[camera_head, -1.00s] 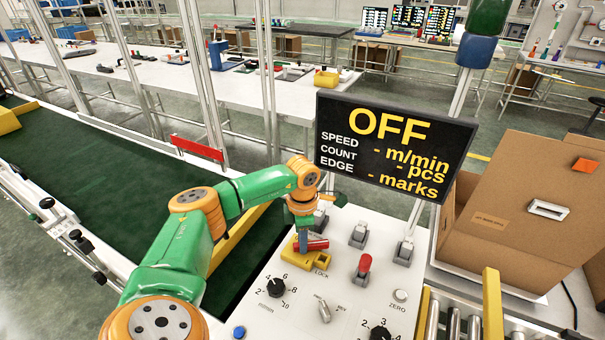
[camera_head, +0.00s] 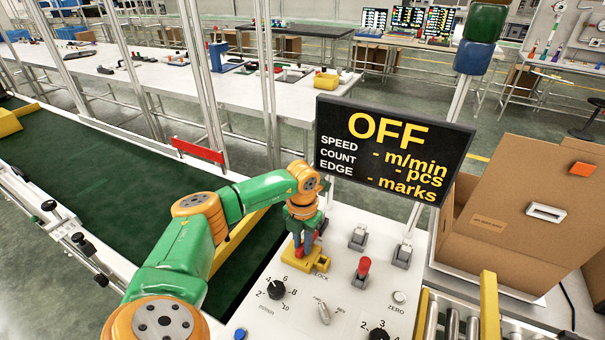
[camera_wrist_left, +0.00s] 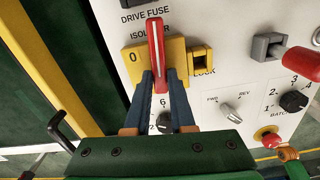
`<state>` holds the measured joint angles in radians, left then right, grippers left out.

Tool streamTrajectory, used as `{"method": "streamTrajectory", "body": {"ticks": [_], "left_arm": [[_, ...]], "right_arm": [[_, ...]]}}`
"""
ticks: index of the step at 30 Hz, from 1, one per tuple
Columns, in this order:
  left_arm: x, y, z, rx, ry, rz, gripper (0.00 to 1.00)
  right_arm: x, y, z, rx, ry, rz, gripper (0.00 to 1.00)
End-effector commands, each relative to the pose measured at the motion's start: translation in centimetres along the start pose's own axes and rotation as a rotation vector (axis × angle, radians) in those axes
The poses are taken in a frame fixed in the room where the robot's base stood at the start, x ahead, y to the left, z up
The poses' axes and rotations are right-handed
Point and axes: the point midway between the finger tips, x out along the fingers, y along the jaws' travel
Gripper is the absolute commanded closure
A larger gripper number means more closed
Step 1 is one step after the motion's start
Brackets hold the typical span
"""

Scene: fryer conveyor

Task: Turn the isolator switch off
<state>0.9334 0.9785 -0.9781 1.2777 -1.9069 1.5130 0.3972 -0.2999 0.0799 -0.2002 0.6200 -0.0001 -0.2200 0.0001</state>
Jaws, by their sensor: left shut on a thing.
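The isolator switch is a red lever handle (camera_wrist_left: 156,52) on a yellow plate (camera_wrist_left: 178,58) marked 0, under the label ISOLATOR. In the left wrist view the handle stands lengthwise between the blue fingertips of my left gripper (camera_wrist_left: 160,85), shut on its lower part. In the head view my left gripper (camera_head: 303,243) points down at the yellow plate (camera_head: 301,262) on the white control panel. It mostly hides the handle there.
A black display (camera_head: 394,148) behind the panel reads OFF. A red-tipped lever (camera_head: 363,268), black dials (camera_head: 276,289) and a white ZERO button (camera_head: 399,298) lie near the switch. A green conveyor belt (camera_head: 110,205) runs on the left; an open cardboard box (camera_head: 500,225) stands right.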

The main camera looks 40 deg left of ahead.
Motion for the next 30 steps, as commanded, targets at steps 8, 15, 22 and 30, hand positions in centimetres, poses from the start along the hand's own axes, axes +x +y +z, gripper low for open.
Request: {"method": "streamTrajectory", "body": {"ticks": [8, 15, 22, 30], "left_arm": [[-0.06, 0.02, 0.05, -0.101, -0.002, 0.000, 1.00], [-0.06, 0.02, 0.07, -0.131, -0.003, 0.000, 1.00], [-0.05, 0.02, 0.07, -0.133, -0.003, 0.000, 1.00], [-0.05, 0.02, 0.06, -0.132, -0.002, 0.000, 0.47]], "right_arm": [[-0.24, 0.02, -0.01, 0.000, 0.000, 0.000, 0.50], [-0.27, 0.03, -0.01, 0.000, 0.000, 0.000, 0.50], [-0.27, 0.03, -0.01, 0.000, 0.000, 0.000, 0.50], [-0.27, 0.03, -0.01, 0.000, 0.000, 0.000, 0.50]]}}
